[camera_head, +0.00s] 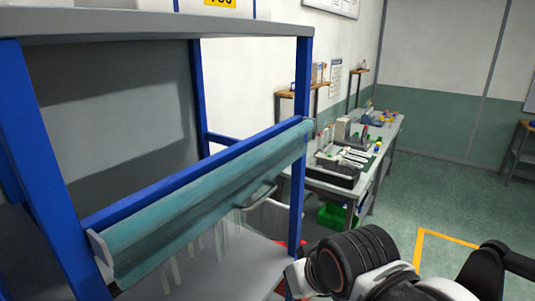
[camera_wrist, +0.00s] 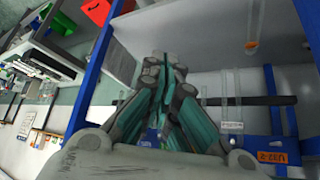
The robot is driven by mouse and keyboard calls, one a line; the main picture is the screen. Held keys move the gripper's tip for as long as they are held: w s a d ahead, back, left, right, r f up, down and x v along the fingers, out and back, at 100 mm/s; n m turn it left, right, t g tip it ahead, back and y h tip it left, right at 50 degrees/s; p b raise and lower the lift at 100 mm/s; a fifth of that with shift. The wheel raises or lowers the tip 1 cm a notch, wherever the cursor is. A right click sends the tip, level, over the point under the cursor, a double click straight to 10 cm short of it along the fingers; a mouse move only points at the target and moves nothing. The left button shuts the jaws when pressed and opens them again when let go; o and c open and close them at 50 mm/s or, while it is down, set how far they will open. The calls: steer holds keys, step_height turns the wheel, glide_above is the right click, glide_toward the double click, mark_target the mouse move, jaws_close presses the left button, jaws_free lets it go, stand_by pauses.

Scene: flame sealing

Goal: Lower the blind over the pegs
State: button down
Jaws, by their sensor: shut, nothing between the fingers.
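The blind (camera_head: 205,205) is a long teal strip, rolled or folded, stretched between the blue posts of a rack in the head view. Faint, clear pegs (camera_head: 220,242) show below it. In the wrist view, clear pegs (camera_wrist: 252,28) with small labels stand out over a pale grey surface. My gripper (camera_wrist: 163,62) is shut and empty in the wrist view, close to a blue post. Teal surfaces show around its fingers; I cannot tell whether the fingers touch the blind. My gripper's fingertips cannot be made out in the head view.
The rack has a grey top shelf (camera_head: 150,22) and blue posts (camera_head: 302,80). A bench (camera_head: 340,188) with tools and a black tray stands behind, with a green bin (camera_head: 333,215) below. Open green floor (camera_head: 450,205) lies to the right.

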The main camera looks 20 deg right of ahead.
step_height(320, 180, up, 11)
steer(key=p, duration=0.9)
step_height(320, 180, up, 16)
steer(key=m+g+y+p, duration=0.1)
steer(key=m+g+p, duration=0.45)
steer(key=m, duration=0.55)
glide_above(266, 194)
steer(key=s+d, duration=0.2)
steer(key=s, duration=0.1)
steer(key=f+p, duration=0.1)
steer(key=f, duration=0.3)
steer(key=w+a+f+p, duration=0.1)
steer(key=f, duration=0.4)
steer(key=w+f+p, duration=0.1)
steer(key=f, duration=0.3)
steer(key=shift+w+a+f, duration=0.25)
steer(key=shift+a+f, duration=0.1)
